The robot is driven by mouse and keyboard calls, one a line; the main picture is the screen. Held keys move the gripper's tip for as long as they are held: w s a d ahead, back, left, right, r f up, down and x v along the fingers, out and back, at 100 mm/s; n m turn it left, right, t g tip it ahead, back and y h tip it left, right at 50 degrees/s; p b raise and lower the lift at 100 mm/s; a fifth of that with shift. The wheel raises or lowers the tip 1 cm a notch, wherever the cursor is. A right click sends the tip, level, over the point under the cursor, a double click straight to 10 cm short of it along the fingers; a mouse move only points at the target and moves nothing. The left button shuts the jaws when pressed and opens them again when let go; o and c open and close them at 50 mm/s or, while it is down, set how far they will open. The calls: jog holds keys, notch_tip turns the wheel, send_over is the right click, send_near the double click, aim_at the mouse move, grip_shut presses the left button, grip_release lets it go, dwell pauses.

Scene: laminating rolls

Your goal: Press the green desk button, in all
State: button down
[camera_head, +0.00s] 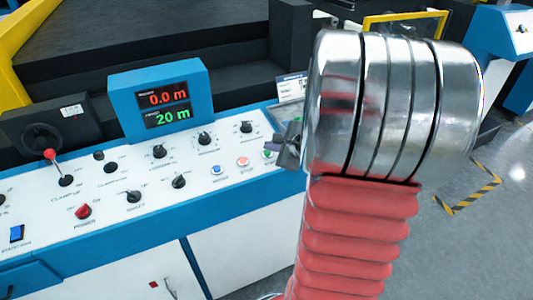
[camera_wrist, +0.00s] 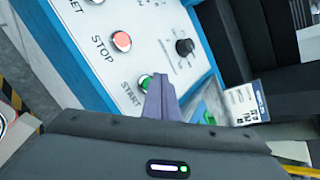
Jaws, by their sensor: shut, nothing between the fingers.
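The green desk button (camera_wrist: 145,81) is round, in a pale collar, with START printed beside it. It sits on the white sloping panel, and its right part is hidden by my fingertips in the wrist view. It also shows as a small green spot (camera_head: 267,154) in the head view, just left of my gripper. My gripper (camera_wrist: 160,90) is shut and empty, its purple-grey fingers together at the button's edge in the picture. It shows in the head view too (camera_head: 283,148), at the panel's right end. I cannot tell whether the fingertips touch the button.
A red STOP button (camera_wrist: 121,41) lies beside the green one, and a blue button (camera_head: 216,170) is farther left. A black knob (camera_wrist: 184,47) stands near. A blue display box (camera_head: 155,78) reads 0.0 m and 20 m. A small card (camera_head: 291,86) stands behind my gripper.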

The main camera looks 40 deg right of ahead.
jog(key=shift+f, duration=0.1)
jog(key=shift+f, duration=0.25)
